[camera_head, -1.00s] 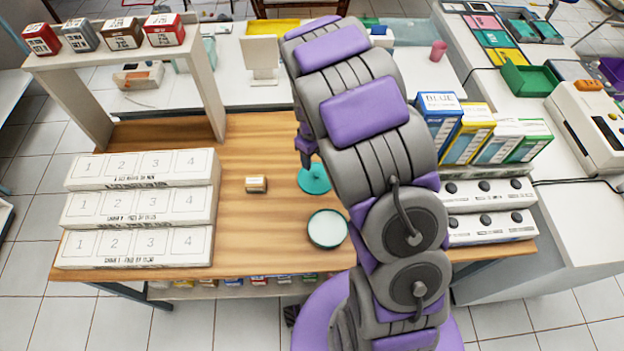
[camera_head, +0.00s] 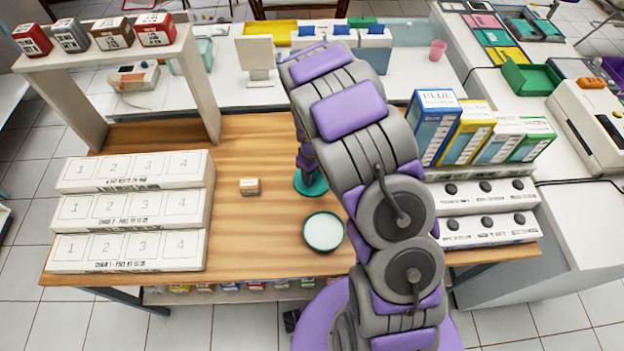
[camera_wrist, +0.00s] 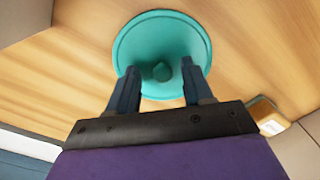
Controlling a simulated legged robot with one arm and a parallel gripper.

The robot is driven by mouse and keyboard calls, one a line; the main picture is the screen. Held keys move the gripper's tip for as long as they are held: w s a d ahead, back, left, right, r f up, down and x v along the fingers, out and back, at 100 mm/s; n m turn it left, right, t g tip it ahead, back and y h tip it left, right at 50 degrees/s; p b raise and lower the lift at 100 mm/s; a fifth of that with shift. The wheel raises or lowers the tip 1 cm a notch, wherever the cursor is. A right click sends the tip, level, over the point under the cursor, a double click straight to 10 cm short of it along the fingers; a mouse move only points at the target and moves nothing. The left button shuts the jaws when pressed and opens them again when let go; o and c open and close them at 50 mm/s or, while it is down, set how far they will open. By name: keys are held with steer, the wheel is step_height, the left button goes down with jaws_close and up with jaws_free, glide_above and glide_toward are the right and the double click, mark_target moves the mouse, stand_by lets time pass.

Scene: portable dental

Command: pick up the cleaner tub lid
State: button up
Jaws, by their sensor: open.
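The cleaner tub lid is a round teal disc (camera_head: 312,187) with a small knob, lying on the wooden table. In the wrist view the lid (camera_wrist: 160,35) fills the upper middle. My gripper (camera_wrist: 163,76) is open over its near part, with one dark finger on each side of the knob. I cannot tell whether the fingers touch the lid. In the head view my arm hides part of the lid. The round teal tub (camera_head: 323,232) stands uncovered in front of it, with pale contents.
A small tan box (camera_head: 249,187) lies left of the lid; it also shows in the wrist view (camera_wrist: 267,115). White numbered racks (camera_head: 130,250) line the table's left. Coloured boxes (camera_head: 435,125) and white knobbed units (camera_head: 487,229) stand at the right.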

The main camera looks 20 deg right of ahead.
steer(key=shift+d, duration=0.25)
steer(key=shift+c, duration=1.1)
steer(key=shift+a, duration=0.7)
jaws_close()
steer(key=shift+d, duration=0.55)
